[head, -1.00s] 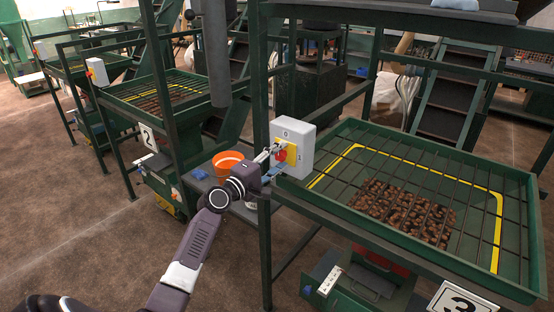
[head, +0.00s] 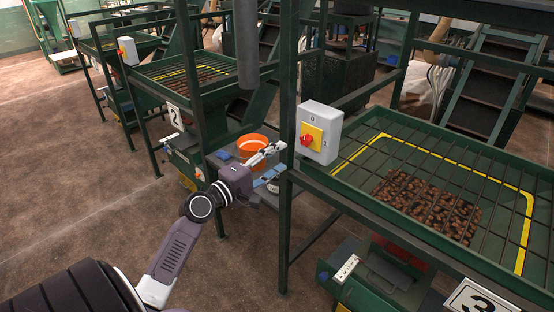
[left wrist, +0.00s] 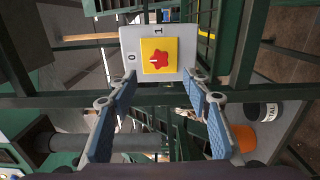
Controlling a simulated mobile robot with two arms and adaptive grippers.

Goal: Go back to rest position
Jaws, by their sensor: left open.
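My left gripper (head: 270,165) is open and empty, to the left of and below the grey switch box and apart from it. In the left wrist view its two blue-padded fingers (left wrist: 160,95) are spread, with the box beyond them. The switch box (head: 329,118) is mounted on a green post. It has a yellow plate with a red knob (head: 306,140) and marks 0 and 1; the box and knob (left wrist: 158,58) also show in the left wrist view. My right gripper is not in view.
A green hopper with a grid (head: 400,262) and brown nuts (head: 425,205) stands at the right, behind the green post (head: 287,200). An orange bucket (head: 252,147) stands behind my left gripper. Another hopper (head: 180,72) stands at the back left. Brown floor (head: 70,190) is open at the left.

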